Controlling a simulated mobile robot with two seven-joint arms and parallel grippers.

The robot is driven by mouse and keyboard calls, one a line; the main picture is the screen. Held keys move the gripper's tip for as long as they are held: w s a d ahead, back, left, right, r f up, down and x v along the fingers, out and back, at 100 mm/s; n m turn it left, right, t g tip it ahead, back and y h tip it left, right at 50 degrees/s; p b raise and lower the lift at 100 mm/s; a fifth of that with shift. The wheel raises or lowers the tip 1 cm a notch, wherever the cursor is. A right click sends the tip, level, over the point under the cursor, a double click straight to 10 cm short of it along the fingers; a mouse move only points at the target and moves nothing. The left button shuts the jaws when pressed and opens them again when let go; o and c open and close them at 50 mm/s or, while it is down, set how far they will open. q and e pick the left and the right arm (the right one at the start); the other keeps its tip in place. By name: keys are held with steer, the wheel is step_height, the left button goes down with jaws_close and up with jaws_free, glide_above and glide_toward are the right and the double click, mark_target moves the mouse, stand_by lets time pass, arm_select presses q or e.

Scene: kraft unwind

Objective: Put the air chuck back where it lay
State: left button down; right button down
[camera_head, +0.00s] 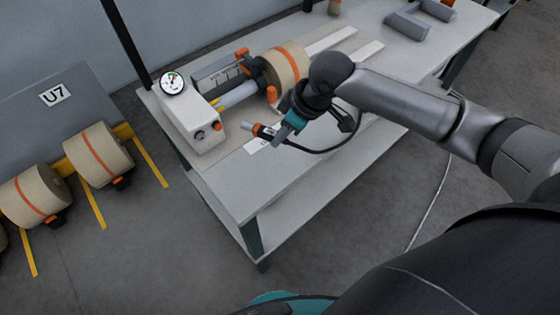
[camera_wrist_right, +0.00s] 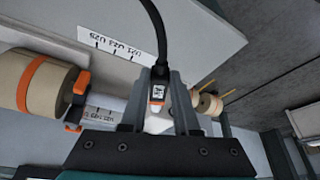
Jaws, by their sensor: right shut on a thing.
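The air chuck (camera_head: 262,130), a small dark piece with orange bands and a black hose, is in my right gripper (camera_head: 279,136), above the front part of the grey bench. In the right wrist view the right gripper (camera_wrist_right: 161,105) is shut on the chuck (camera_wrist_right: 157,94), which has a small coded label and an orange band. The black hose (camera_head: 318,150) loops back from it toward the arm. The chuck's lower end is partly hidden by the gripper. My left gripper is not in view.
A white box with a gauge (camera_head: 172,84) stands at the bench's left end. A kraft roll (camera_head: 286,64) on a shaft lies behind the gripper. A white label (camera_head: 256,146) lies near the chuck. The front bench top (camera_head: 235,185) is clear.

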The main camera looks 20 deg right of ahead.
mark_target(276, 166)
step_height(276, 166, down, 11)
steer(key=shift+r+b, duration=0.1)
steer(key=shift+b, duration=0.8)
steer(key=c, duration=0.7)
jaws_free()
steer(key=shift+o, duration=0.2)
steer(key=p+v, duration=0.2)
steer(key=v, duration=1)
steer(key=shift+a, duration=0.2)
